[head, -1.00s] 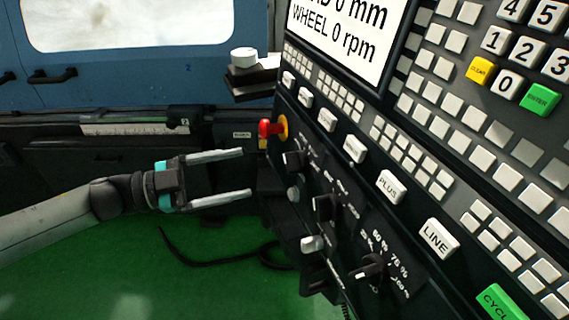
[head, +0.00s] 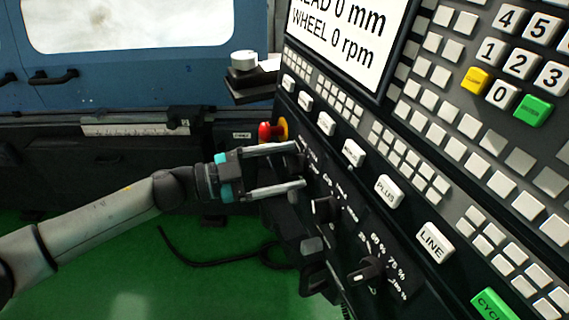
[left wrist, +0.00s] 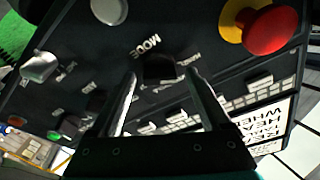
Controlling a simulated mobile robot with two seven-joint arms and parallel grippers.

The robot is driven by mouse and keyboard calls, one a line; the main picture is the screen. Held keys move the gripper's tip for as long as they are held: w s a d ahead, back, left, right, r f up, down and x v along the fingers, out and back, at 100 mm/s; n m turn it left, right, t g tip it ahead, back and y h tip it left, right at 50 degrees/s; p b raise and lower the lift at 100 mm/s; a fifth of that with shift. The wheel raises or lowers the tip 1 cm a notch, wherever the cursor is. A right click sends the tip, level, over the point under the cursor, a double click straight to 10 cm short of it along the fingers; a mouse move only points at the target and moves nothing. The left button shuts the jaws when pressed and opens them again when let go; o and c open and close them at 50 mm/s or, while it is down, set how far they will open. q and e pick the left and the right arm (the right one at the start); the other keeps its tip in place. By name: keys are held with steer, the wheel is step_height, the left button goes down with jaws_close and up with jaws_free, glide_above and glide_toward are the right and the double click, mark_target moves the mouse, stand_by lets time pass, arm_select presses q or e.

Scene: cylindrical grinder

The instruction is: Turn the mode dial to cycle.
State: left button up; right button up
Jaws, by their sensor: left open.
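The mode dial (left wrist: 160,68) is a dark knob under the white MODE label (left wrist: 145,46) in the left wrist view. In the head view the mode dial (head: 296,161) is a dark knob at the panel's left edge, partly covered by my fingers. My left gripper (head: 301,166) is open, with its fingertips on either side of the dial. In the left wrist view the left gripper (left wrist: 164,74) shows a finger on each side of the knob. Contact cannot be told. The lettering around the dial is too small to read. My right gripper is out of view.
A red emergency button (head: 266,131) on a yellow ring sits just above the mode dial. Other black knobs (head: 325,207) and (head: 367,270) lie lower on the control panel. A screen (head: 340,40) and white keys fill the upper panel.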

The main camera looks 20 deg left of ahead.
arm_select(q)
steer(key=shift+c, duration=0.3)
jaws_close()
stand_by(0.4)
